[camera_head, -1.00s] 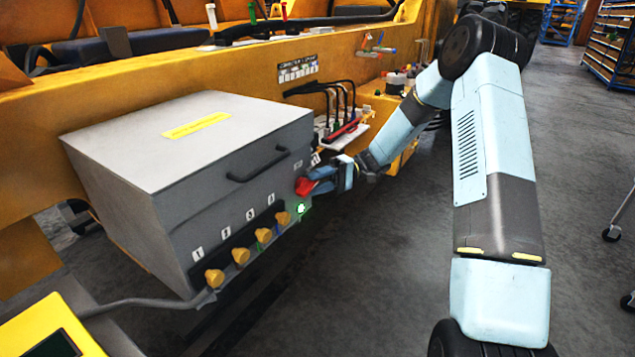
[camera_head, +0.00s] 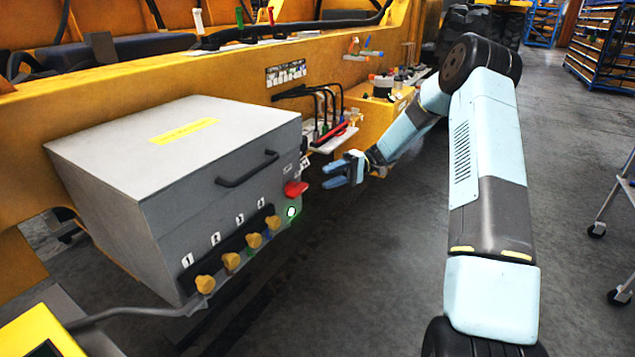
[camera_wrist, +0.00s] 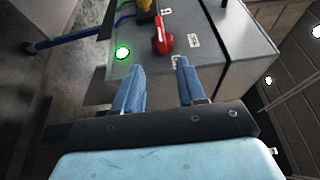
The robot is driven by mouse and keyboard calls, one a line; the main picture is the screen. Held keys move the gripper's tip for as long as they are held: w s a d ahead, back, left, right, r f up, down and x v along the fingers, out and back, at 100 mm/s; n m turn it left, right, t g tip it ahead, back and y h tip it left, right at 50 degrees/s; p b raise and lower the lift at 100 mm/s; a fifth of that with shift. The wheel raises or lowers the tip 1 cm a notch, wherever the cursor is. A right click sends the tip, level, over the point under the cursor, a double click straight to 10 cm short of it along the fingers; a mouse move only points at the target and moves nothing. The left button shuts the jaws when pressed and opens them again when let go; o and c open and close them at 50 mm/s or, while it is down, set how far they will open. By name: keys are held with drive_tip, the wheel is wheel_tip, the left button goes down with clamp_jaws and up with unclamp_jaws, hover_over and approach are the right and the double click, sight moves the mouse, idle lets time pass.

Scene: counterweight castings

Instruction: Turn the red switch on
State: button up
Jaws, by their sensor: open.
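The red switch (camera_head: 296,189) is a rotary handle on the end face of the grey box (camera_head: 175,140). It also shows in the wrist view (camera_wrist: 161,34), beyond my fingertips. A green lamp (camera_head: 291,212) is lit just below the switch; it also glows in the wrist view (camera_wrist: 123,53). My gripper (camera_head: 342,171) is open and empty, to the right of the switch and apart from it. In the wrist view my two blue fingers (camera_wrist: 158,70) point toward the box face, with the switch ahead between their lines.
Several yellow knobs (camera_head: 232,261) line the box's lower front edge, below a black handle (camera_head: 247,169). A small shelf with black cables and a red item (camera_head: 332,133) sits behind the box. Open floor (camera_head: 370,270) lies to the right of the box.

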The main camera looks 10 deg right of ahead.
drive_tip(key=v, duration=0.4)
drive_tip(key=shift+w+d, duration=0.2)
drive_tip(key=shift+d, duration=0.15)
drive_tip(key=s+a+r+m+t+h, duration=0.25)
drive_tip(key=s+r+t+h, duration=0.25)
drive_tip(key=s+r+h, duration=0.75)
drive_tip(key=s+d+r+m+t+h, duration=0.1)
drive_tip(key=s+d+r+t, duration=0.1)
drive_tip(key=s, duration=0.6)
drive_tip(key=s+d+r+m+t+h, duration=0.1)
drive_tip(key=s+d+r+t, duration=0.2)
drive_tip(key=s, duration=0.5)
drive_tip(key=s+d+r+m+t+h, duration=0.1)
drive_tip(key=s+d+r+t, duration=0.1)
drive_tip(key=s, duration=0.6)
drive_tip(key=shift+d+r+t, duration=0.2)
drive_tip(key=shift+r+t, duration=0.35)
drive_tip(key=shift+t, duration=0.75)
